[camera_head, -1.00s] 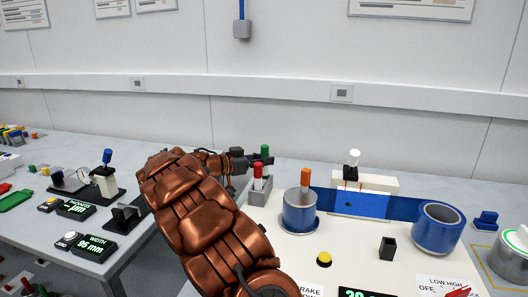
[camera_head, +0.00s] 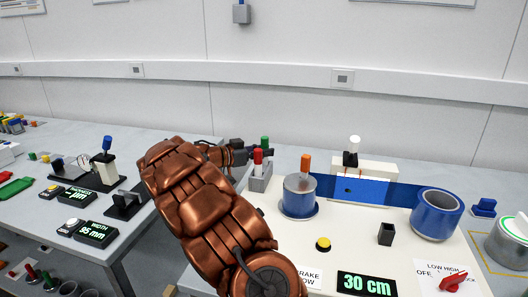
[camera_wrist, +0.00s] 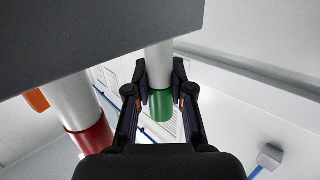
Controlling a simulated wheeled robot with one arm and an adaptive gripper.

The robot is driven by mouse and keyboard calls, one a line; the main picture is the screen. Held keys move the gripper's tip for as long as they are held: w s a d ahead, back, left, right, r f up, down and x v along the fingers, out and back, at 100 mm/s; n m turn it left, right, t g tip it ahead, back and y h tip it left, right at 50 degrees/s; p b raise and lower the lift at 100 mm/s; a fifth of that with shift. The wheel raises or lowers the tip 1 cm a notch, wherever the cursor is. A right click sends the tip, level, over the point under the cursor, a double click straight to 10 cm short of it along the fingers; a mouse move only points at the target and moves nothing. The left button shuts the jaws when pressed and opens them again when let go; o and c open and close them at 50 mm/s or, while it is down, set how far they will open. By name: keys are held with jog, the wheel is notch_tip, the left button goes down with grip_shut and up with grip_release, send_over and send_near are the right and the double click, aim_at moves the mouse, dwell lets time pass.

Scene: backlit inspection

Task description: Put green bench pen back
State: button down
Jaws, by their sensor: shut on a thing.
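The green bench pen (camera_wrist: 160,104) has a white barrel and a green cap. My gripper (camera_wrist: 160,95) is shut on it in the wrist view, with one finger on each side. In the head view the green cap (camera_head: 265,142) shows just behind the red-capped pen (camera_head: 258,155), by the grey pen holder (camera_head: 261,184). The red pen stands in the holder and also shows in the wrist view (camera_wrist: 88,134). The holder's edge (camera_wrist: 90,45) hides the far end of the green pen's barrel, so I cannot tell whether it is inside a hole. My arm hides part of the holder's surroundings.

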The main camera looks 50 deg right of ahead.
jog(key=shift+f+b, duration=0.45)
jog(key=shift+b, duration=0.15)
jog(key=c, duration=0.9)
grip_release()
jog(key=shift+c, duration=0.2)
jog(key=shift+a, duration=0.1)
jog(key=v, duration=1.2)
